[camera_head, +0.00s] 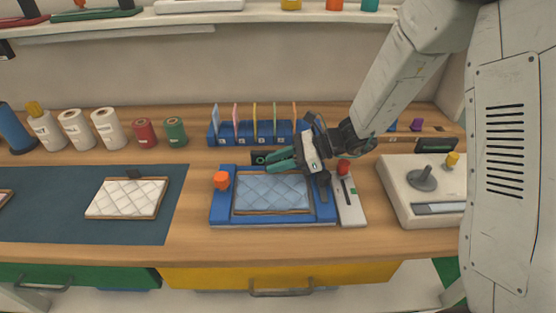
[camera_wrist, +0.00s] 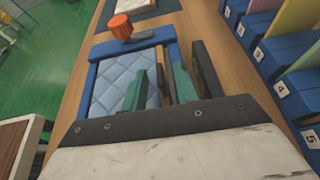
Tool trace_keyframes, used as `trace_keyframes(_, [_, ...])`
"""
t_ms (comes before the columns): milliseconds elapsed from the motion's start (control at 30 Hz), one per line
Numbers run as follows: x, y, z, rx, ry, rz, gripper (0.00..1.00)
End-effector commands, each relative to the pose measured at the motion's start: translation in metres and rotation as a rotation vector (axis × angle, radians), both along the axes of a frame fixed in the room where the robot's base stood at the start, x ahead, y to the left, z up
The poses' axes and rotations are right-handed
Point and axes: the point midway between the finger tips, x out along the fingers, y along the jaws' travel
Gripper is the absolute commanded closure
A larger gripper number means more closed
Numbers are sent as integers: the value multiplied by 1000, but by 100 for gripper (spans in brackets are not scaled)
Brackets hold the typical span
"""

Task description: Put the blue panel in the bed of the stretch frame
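The blue quilted panel (camera_head: 272,190), with a brown border, lies flat inside the blue stretch frame (camera_head: 222,209). It also shows in the wrist view (camera_wrist: 115,80) within the frame's rail (camera_wrist: 120,45). My gripper (camera_head: 284,158) is above the panel's back edge, toward the right. In the wrist view my gripper's teal fingers (camera_wrist: 160,88) are apart, with the panel's brown edge showing between them. I see no grip on the panel. The fingers hide part of the panel and rail, so I cannot tell whether they touch it.
An orange knob (camera_head: 221,180) stands on the frame's left side. A rack with colored dividers (camera_head: 252,132) stands behind. A white quilted panel (camera_head: 127,198) lies on the dark mat (camera_head: 50,220) at left. A pale control box (camera_head: 425,190) stands at right.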

Motion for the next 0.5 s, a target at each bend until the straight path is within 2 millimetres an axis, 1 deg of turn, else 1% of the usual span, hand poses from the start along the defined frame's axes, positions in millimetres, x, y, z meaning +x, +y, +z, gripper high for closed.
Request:
trace_keyframes(200, [0,0,0,0,0,0,71])
trace_keyframes(300, [0,0,4,0,-1,0,71])
trace_keyframes(367, [0,-6,6,1,0,-2,71])
trace_keyframes(500, [0,-29,15,0,-3,-4,71])
